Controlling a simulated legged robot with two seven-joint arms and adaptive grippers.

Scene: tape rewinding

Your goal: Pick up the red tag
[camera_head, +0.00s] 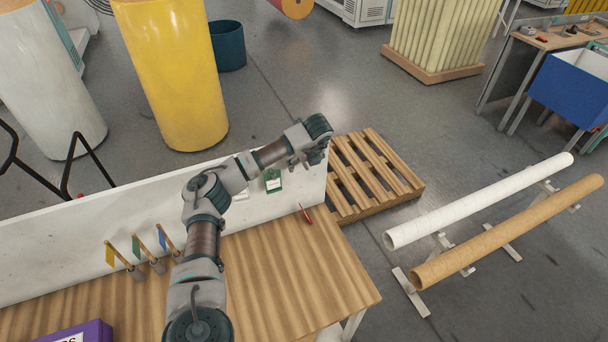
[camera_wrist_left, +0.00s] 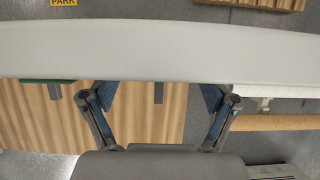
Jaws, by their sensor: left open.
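A thin red piece (camera_head: 306,213) shows near the right end of the white panel, by the far edge of the wooden table; I cannot tell if it is the red tag seen edge-on. A yellow tag (camera_head: 110,255), a green tag (camera_head: 136,246) and a blue tag (camera_head: 162,239) hang on pegs at the left. No red shows there. My right gripper is out of view.
The white panel (camera_head: 60,240) stands along the back of the wooden table (camera_head: 290,275). A green-and-white card (camera_head: 273,181) hangs on it. A purple box (camera_head: 85,333) sits at front left. A pallet (camera_head: 375,175) and two long rolls (camera_head: 480,205) lie to the right.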

